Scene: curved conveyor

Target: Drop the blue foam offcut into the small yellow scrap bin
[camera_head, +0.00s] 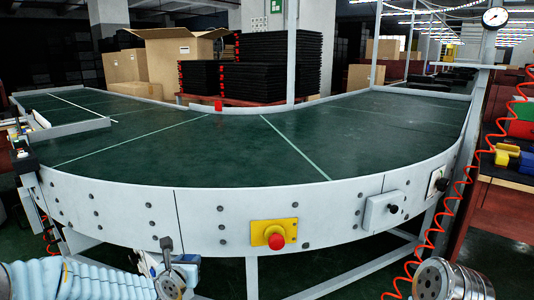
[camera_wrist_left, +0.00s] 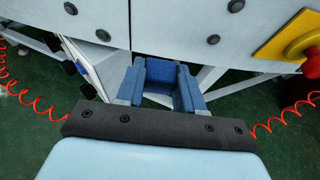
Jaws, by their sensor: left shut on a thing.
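My left gripper (camera_head: 172,268) shows at the lower left in the head view, in front of the conveyor's white side wall. In the left wrist view the left gripper (camera_wrist_left: 159,90) is shut on the blue foam offcut (camera_wrist_left: 172,72), which sits between its fingers near the wall. In the head view the offcut is hard to make out. Small yellow things (camera_head: 507,148) lie on the bench at the right edge; I cannot tell whether one is the scrap bin. My right gripper is not in view.
The curved green conveyor belt (camera_head: 220,135) is bare. A yellow box with a red stop button (camera_head: 274,235) juts from its side wall. A red coiled hose (camera_head: 462,165) hangs at the right. Cardboard boxes (camera_head: 180,62) and black stacked trays (camera_head: 270,68) stand behind.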

